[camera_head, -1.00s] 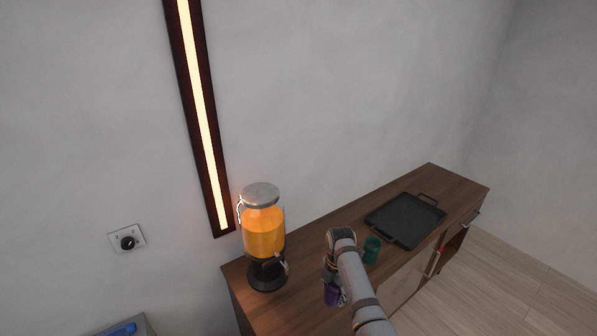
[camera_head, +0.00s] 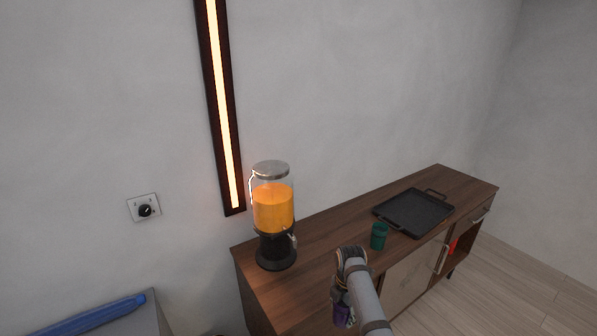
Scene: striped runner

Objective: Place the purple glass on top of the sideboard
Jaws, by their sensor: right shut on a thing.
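The purple glass (camera_head: 342,312) shows in the head view at the bottom, partly hidden by my right arm. My right gripper (camera_head: 343,293) is shut on it; the fingers are mostly hidden behind the arm. The glass appears in front of the sideboard's near edge in the picture; its height relative to the top I cannot tell. The brown wooden sideboard (camera_head: 325,232) runs from the lower middle to the right, against the wall. My left gripper is out of view.
On the sideboard stand an orange drink dispenser (camera_head: 273,210) at the left, a green glass (camera_head: 379,236) and a black tray (camera_head: 413,211) with handles. Bare top lies between dispenser and green glass. A blue rolled object (camera_head: 95,315) lies on a grey surface at lower left.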

